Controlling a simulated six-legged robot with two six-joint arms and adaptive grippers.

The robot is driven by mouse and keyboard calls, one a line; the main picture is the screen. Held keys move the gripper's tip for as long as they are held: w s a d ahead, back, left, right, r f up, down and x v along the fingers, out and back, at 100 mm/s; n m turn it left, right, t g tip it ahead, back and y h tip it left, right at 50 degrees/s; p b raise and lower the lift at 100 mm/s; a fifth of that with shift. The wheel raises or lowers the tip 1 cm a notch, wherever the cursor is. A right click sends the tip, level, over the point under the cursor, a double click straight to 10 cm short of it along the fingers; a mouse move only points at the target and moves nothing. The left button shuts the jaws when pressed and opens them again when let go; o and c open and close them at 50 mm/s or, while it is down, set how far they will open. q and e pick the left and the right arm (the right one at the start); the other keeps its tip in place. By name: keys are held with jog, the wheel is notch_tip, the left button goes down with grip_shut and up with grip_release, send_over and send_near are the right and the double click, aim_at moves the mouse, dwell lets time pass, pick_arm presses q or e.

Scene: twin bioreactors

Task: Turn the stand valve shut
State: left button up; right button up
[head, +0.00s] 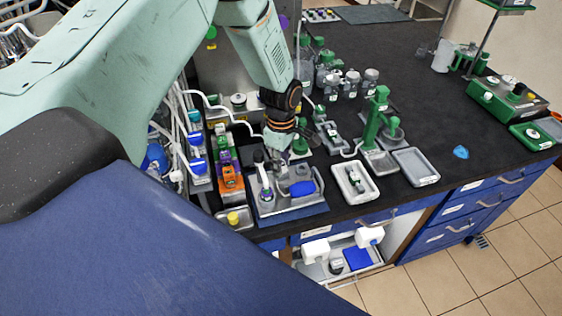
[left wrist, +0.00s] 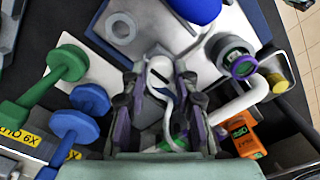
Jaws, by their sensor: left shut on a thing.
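My left gripper (head: 281,157) comes down from above over the back of the grey stand (head: 290,207) on its blue base at the bench's front edge. In the left wrist view its fingers (left wrist: 163,82) are shut on a small pale grey piece with a dark slot, which looks like the stand valve (left wrist: 159,68). The fingers hide its lower part, and I cannot tell how far it is turned. A blue part (head: 302,188) lies on the stand's right side and shows in the left wrist view (left wrist: 196,8). My right gripper is not in view.
An orange unit (head: 231,182) stands left of the stand; a white tray (head: 341,188) lies right of it. A green pump-like stand (head: 376,118) is behind the tray. In the left wrist view, blue and green knobs (left wrist: 90,98) are at left and a white pipe (left wrist: 243,103) at right.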

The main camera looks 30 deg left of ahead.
pick_arm(q)
grip_shut()
jog(key=m+p, duration=0.1)
jog(key=m, duration=0.6)
jog(key=shift+m, duration=0.4)
jog(key=m, duration=0.5)
jog(key=shift+w+m, duration=0.1)
jog(key=shift+m, duration=2.4)
jog(key=shift+b, duration=0.3)
